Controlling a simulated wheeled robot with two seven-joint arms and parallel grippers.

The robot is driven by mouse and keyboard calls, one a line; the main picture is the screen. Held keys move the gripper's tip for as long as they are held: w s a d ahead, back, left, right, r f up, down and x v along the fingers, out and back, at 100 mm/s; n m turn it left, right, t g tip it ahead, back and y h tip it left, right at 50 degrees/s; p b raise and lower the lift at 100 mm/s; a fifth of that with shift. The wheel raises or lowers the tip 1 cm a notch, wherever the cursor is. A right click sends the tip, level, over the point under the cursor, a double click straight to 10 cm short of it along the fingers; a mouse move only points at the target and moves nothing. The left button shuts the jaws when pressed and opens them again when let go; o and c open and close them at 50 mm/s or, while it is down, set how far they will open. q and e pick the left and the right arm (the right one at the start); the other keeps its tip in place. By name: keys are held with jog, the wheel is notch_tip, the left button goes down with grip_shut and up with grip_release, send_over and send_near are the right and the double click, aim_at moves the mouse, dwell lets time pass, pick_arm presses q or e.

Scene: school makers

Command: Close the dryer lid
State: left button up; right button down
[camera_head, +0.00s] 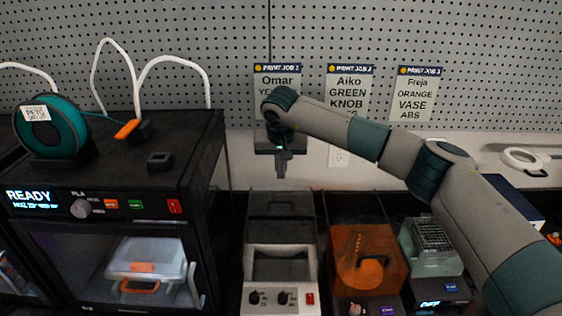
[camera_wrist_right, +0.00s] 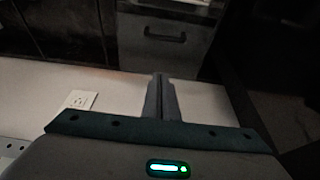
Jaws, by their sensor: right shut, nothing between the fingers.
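The handled panel also appears at the top of the right wrist view (camera_wrist_right: 163,48). My right gripper (camera_head: 282,170) is shut and empty, fingers pointing down, above and behind the panel and apart from it. In the right wrist view its fingertips (camera_wrist_right: 159,78) show below the panel. My left gripper is out of view.
A black printer (camera_head: 192,235) with a teal spool (camera_head: 52,128) on top stands left. An orange see-through box (camera_head: 366,250) and a clear-topped machine (camera_head: 432,240) stand right, below my right arm. A pegboard wall (camera_head: 350,40) with print-job sheets is behind.

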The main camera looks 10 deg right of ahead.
aim_at(281, 208)
jog(key=p+x, duration=0.2)
jog(key=x, duration=0.3)
jog(key=shift+f, duration=0.3)
jog(key=shift+s+p, duration=0.35)
jog(key=shift+p, duration=0.1)
jog(key=shift+s+a+f+p, duration=0.1)
jog(key=shift+s+a+p, duration=0.05)
jog(key=shift+s+p, duration=0.4)
jog(key=shift+s+a+f+p, duration=0.1)
jog(key=shift+s+p, duration=0.2)
jog(key=shift+s, duration=0.45)
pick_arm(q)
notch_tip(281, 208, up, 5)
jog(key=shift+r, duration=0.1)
pick_arm(e)
jog(key=shift+s+a+f, duration=0.1)
jog(key=shift+s+f, duration=0.05)
jog(key=shift+s, duration=0.05)
jog(key=shift+s, duration=0.1)
